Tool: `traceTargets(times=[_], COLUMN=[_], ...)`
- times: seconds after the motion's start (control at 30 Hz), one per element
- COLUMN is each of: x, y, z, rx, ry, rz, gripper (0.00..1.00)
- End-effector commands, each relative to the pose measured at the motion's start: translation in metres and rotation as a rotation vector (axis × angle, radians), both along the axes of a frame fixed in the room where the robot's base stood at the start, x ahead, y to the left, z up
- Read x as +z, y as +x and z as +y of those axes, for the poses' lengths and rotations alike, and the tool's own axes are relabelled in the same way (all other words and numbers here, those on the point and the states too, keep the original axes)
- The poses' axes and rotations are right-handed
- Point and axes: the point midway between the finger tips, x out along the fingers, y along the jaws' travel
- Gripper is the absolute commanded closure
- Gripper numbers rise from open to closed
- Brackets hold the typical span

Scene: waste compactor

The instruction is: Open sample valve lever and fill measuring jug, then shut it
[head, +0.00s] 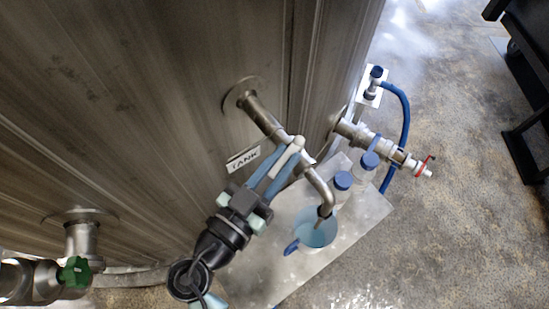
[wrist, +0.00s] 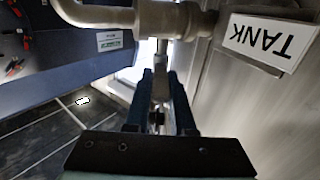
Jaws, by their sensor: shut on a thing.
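The sample valve lever (wrist: 160,88) is a thin metal piece below the pipe in the wrist view. My gripper (head: 284,158) has its blue fingers shut on it; the fingers also show in the wrist view (wrist: 162,90). The sample pipe (head: 316,184) comes out of the tank wall and bends down to a spout. The measuring jug (head: 312,233), with a blue handle, stands under the spout on a grey plate (head: 352,223). The jug's inside looks pale blue; I cannot tell its level or whether liquid is running. Whether the valve is open cannot be told.
A TANK label (head: 243,159) is on the wall, also in the wrist view (wrist: 268,40). A second pipe with a red-handled valve (head: 424,167) and a blue hose (head: 405,118) are at right.

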Motion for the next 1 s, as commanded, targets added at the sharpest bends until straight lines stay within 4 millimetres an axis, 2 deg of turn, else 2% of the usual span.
traceTargets(times=[0.43,0.47,0.6,1.0], x=[0.0002,0.0002,0.0003,0.0003], y=[-0.0019,-0.0019,-0.0018,-0.0017], z=[-0.0012,-0.0012,-0.0012,-0.0012], rx=[0.042,0.042,0.041,0.041], ry=[-0.003,-0.003,-0.002,-0.001], rz=[0.001,0.001,0.0,0.0], gripper=[1.0,0.74,0.49,0.47])
